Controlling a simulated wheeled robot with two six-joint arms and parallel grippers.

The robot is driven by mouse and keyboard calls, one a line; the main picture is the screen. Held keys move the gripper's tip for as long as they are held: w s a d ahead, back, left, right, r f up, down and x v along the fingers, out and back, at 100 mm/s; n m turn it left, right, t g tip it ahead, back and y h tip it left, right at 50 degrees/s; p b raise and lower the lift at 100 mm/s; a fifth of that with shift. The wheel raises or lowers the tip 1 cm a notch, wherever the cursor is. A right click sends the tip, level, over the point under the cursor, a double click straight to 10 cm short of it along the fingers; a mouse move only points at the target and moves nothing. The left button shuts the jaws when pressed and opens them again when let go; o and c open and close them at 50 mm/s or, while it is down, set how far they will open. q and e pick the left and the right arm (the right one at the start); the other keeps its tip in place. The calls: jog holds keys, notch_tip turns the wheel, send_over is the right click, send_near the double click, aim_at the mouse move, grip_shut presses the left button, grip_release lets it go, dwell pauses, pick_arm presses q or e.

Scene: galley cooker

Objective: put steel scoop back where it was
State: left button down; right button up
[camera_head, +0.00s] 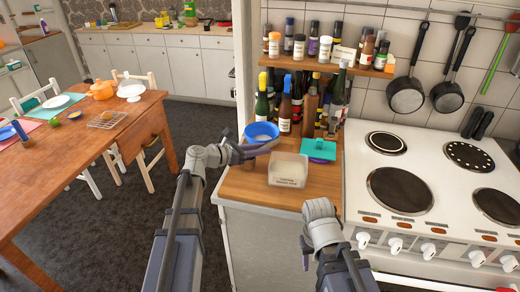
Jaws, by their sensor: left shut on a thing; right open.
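My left gripper (262,149) reaches over the left part of the wooden counter, just in front of the blue bowl (262,130). It is shut on a thin greyish thing, which seems to be the steel scoop; the fingers hide most of it and its outline is hard to make out. A translucent labelled tub (288,171) stands on the counter just right of and in front of the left gripper. My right gripper (306,257) is open and empty, low in front of the counter edge, pointing down.
Bottles (285,112) crowd the counter's back under a spice shelf (320,67). The white cooker (410,175) adjoins on the right, with pans (406,95) hanging above. Bare wood (250,187) shows at the counter's front.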

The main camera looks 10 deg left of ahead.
aim_at(249, 164)
pick_arm(q)
jog(key=shift+f+b, duration=0.4)
jog(key=shift+f, duration=0.05)
jog(key=c, duration=0.6)
grip_release()
jog(key=shift+p+v, duration=0.95)
jog(key=shift+v, duration=3)
